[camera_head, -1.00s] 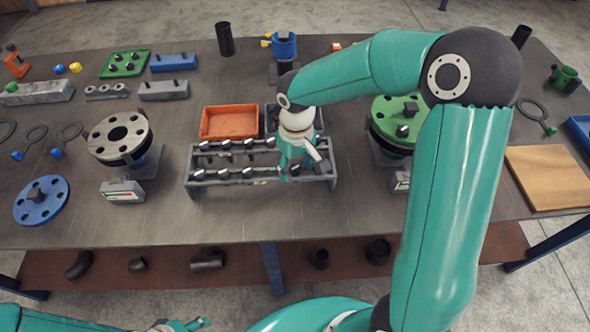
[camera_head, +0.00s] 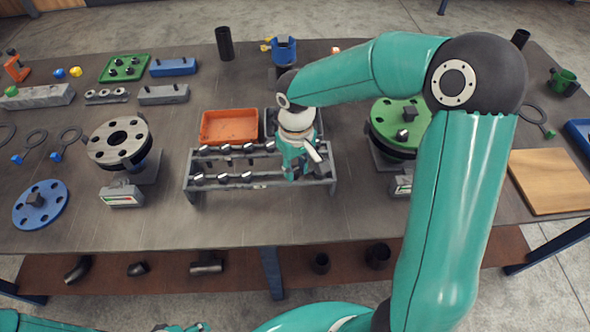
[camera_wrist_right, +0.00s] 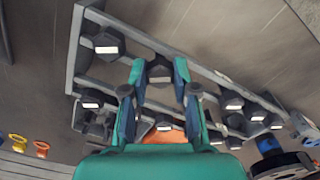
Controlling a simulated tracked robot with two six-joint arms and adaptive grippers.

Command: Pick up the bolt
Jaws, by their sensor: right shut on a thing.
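A grey bolt rack (camera_head: 188,187) stands at the middle of the table and carries two rows of dark hex-headed bolts with pale facets. My right gripper (camera_head: 294,172) is low over the right part of the rack. In the right wrist view its fingers (camera_wrist_right: 160,85) are closed on both sides of the head of one bolt (camera_wrist_right: 159,71). That bolt's shank is hidden, so I cannot tell whether it is clear of the rack. My left gripper (camera_head: 190,327) is partly in view at the bottom edge, away from the rack.
An orange tray (camera_head: 228,127) lies behind the rack. A grey flange (camera_head: 118,143) stands to its left and a green flange (camera_head: 400,122) to its right. Neighbouring bolts (camera_wrist_right: 108,43) sit close by in the rack. The table in front of the rack is clear.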

